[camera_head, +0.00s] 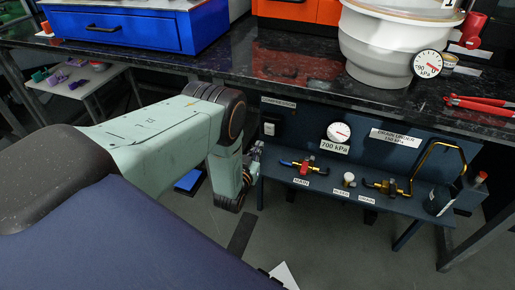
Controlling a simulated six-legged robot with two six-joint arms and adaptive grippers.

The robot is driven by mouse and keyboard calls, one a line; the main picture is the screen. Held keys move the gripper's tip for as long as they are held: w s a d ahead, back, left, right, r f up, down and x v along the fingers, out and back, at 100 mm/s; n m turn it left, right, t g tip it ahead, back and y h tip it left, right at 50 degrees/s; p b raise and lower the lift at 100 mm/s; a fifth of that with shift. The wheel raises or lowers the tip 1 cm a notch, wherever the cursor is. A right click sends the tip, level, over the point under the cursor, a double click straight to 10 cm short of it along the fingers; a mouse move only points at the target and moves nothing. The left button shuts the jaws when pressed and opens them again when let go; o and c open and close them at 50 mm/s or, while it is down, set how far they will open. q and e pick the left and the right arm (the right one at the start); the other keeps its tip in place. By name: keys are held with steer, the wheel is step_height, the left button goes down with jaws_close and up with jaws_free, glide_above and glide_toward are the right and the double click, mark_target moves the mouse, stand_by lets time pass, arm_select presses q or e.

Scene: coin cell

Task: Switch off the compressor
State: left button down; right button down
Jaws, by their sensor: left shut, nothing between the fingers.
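A small switch box (269,129) is mounted on the dark blue panel under the black bench, at the panel's left end. A small label (278,103) sits above it, its text too small to read surely. Which way the switch is set cannot be made out. My left gripper (256,151) is shut and empty, just left of and below the switch box. Whether it touches the panel cannot be told. My left arm hides part of the floor and the panel's left edge. My right gripper is not in view.
The panel carries a gauge (338,132) labelled 700 kPa, a red-handled valve (306,165), a white knob (349,179) and a brass valve (386,187). The black bench top (300,65) overhangs it. A low side table (72,83) stands at the left.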

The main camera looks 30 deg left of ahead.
arm_select(q)
steer(key=f+p+v, duration=0.2)
steer(key=p+v, duration=0.1)
steer(key=v, duration=0.7)
steer(key=shift+d, duration=0.1)
steer(key=s+d+f+g, duration=0.1)
steer(key=s+f+g, duration=0.4)
steer(key=s+f, duration=0.25)
steer(key=s+d+f+g+h, duration=0.1)
steer(key=s+d+g, duration=0.2)
steer(key=s, duration=0.4)
steer(key=s+d+f+g+h, duration=0.1)
steer(key=s+d+g+h, duration=0.1)
steer(key=s+d+g, duration=0.3)
steer(key=s+d+r+m+g+p, duration=0.1)
steer(key=s+r+g, duration=0.1)
steer(key=s+r, duration=0.3)
steer(key=s+d+r+m+g+p, duration=0.1)
steer(key=s+r+g, duration=0.15)
steer(key=s, duration=0.55)
step_height(320, 180, up, 8)
steer(key=w+p, duration=0.1)
steer(key=shift+w+d+f+t+h, duration=0.15)
steer(key=shift+d+f+t+h, duration=0.05)
steer(key=shift+d+t+h, duration=0.25)
